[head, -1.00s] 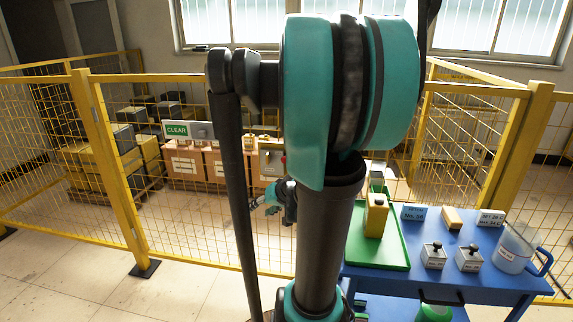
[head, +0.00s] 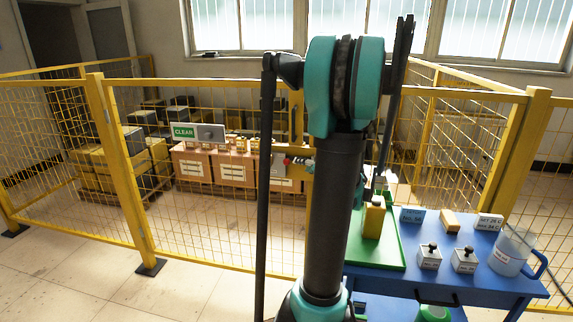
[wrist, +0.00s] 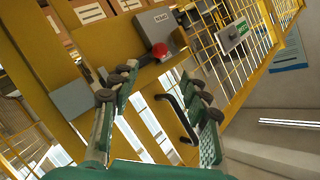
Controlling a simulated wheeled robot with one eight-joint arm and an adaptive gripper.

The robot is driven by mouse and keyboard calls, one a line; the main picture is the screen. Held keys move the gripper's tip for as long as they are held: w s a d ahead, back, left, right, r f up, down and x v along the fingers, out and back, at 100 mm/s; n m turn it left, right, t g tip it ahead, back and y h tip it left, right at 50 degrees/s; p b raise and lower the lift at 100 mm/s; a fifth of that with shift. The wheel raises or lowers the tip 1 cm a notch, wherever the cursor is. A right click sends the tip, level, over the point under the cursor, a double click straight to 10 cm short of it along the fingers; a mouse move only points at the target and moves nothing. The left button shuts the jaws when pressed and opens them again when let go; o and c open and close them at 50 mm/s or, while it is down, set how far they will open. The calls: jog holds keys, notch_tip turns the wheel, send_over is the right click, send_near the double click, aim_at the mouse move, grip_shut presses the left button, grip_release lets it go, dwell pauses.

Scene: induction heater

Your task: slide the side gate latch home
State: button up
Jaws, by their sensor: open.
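In the wrist view, a yellow gate frame (wrist: 112,42) runs tilted across the picture. It carries a grey box (wrist: 157,24) with a red knob (wrist: 160,51) beneath it, and a plain grey plate (wrist: 72,99) to the left. A dark bar near the left fingertip may be part of the latch; I cannot tell how far it is slid. A black handle (wrist: 177,119) lies beyond the fingers. My gripper (wrist: 163,80) is open and empty, its fingers apart, below the red knob. In the head view it is small and partly hidden by my arm.
Yellow mesh fencing (head: 200,225) surrounds the cell, with a CLEAR sign (head: 183,132) and cartons (head: 192,168) behind it. A blue table (head: 465,278) at the right bears a green tray (head: 395,258), small blocks and a clear jug (head: 510,252). The floor at left is clear.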

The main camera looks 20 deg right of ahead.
aim_at(288, 163)
jog(key=x, duration=1.3)
jog(key=shift+w+a, duration=0.1)
jog(key=shift+w, duration=0.15)
jog(key=shift+c, duration=0.3)
grip_shut()
